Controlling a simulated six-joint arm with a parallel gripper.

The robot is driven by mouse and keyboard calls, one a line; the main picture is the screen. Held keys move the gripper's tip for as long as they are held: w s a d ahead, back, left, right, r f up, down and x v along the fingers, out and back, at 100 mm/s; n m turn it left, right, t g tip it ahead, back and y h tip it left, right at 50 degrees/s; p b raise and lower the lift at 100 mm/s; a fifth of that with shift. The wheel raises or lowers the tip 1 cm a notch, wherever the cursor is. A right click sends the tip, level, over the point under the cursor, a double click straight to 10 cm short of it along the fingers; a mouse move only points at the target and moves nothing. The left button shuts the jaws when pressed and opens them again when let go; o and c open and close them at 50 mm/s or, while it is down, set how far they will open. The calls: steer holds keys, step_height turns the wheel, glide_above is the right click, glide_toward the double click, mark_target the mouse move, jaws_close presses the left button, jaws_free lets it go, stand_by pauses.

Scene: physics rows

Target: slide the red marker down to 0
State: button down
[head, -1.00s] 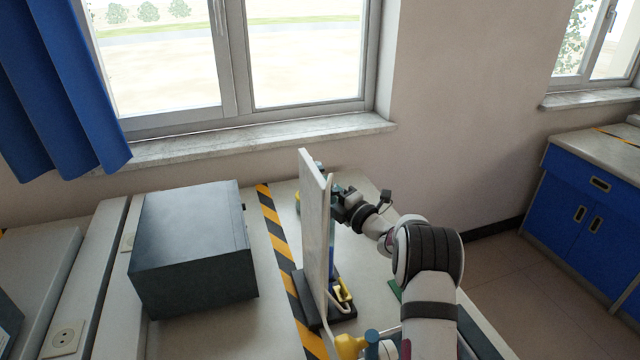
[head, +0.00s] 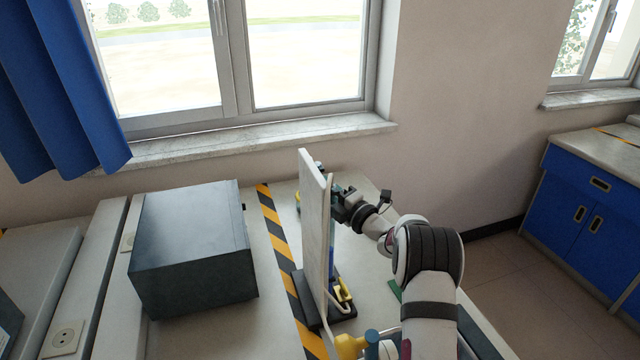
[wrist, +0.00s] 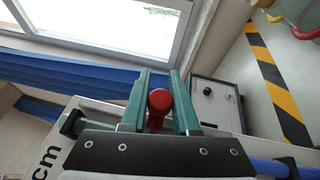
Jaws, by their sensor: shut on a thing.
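The red marker (wrist: 158,103) shows in the wrist view as a round red knob between the two green fingers of my gripper (wrist: 160,92). The fingers are shut on it. A white upright board (wrist: 90,104) lies behind it, with "cm" lettering at the left; no 0 mark can be read. In the head view the board (head: 313,225) is seen nearly edge-on, and my gripper (head: 338,198) is at its right side, near the upper part. The marker is hidden there by the board and gripper.
A dark box (head: 192,250) stands left of the board, past a yellow-black stripe (head: 279,245). A black base with a yellow item (head: 343,291) is at the board's foot. A yellow and blue object (head: 352,345) stands near the front. A blue rod (wrist: 268,168) shows in the wrist view.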

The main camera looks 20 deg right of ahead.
step_height(320, 180, down, 7)
stand_by(0.4)
steer(key=shift+f, duration=0.15)
steer(key=c, duration=0.7)
jaws_free()
steer(key=shift+o, duration=0.2)
steer(key=v, duration=1.5)
steer(key=shift+s, duration=0.4)
steer(key=shift+d, duration=0.15)
